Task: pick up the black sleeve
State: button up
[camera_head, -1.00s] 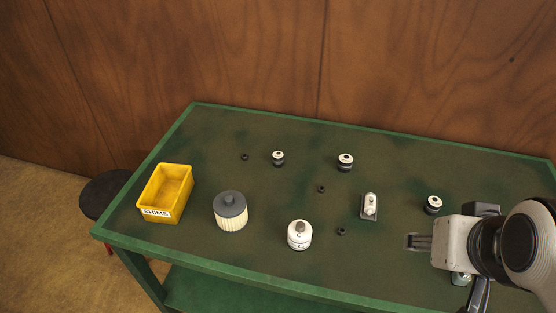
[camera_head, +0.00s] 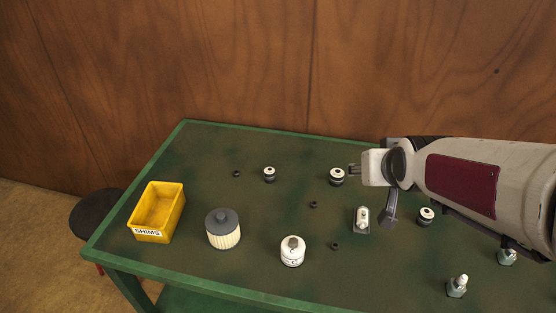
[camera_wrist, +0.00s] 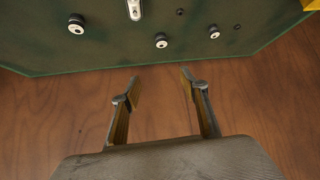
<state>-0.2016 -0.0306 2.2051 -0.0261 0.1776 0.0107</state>
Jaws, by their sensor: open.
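Several small black ring-like pieces lie apart on the green table: one at the back left (camera_head: 236,173), one near the middle (camera_head: 313,205) and one nearer the front (camera_head: 335,246). I cannot tell which is the black sleeve. Two of them show in the wrist view, one near the top middle (camera_wrist: 180,12) and one farther right (camera_wrist: 237,27). My gripper (camera_head: 355,170) is over the back of the table, just right of a black-and-white roller (camera_head: 337,176). In the wrist view my gripper (camera_wrist: 160,75) has its fingers apart with nothing between them.
Two more black-and-white rollers stand left (camera_head: 269,174) and right (camera_head: 425,216). A yellow SHIMS bin (camera_head: 136,229), a ribbed filter (camera_head: 223,232), a white canister (camera_head: 292,254), a small metal fitting (camera_head: 362,218) and two bottle-like pieces (camera_head: 457,287) stand about. A wooden wall (camera_head: 230,60) rises behind.

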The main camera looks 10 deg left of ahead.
jog(key=w+a+f+n+t+y, duration=0.1)
jog(key=w+a+f, duration=0.3)
jog(key=w+a, duration=0.25)
jog(key=n+t+y, duration=0.2)
jog(key=y, duration=0.2)
send_near(270, 172)
jog(key=x, duration=0.3)
jog(key=shift+r, duration=0.1)
jog(key=shift+w, duration=0.1)
jog(key=shift+x, duration=1.25)
jog(key=shift+x, duration=2.65)
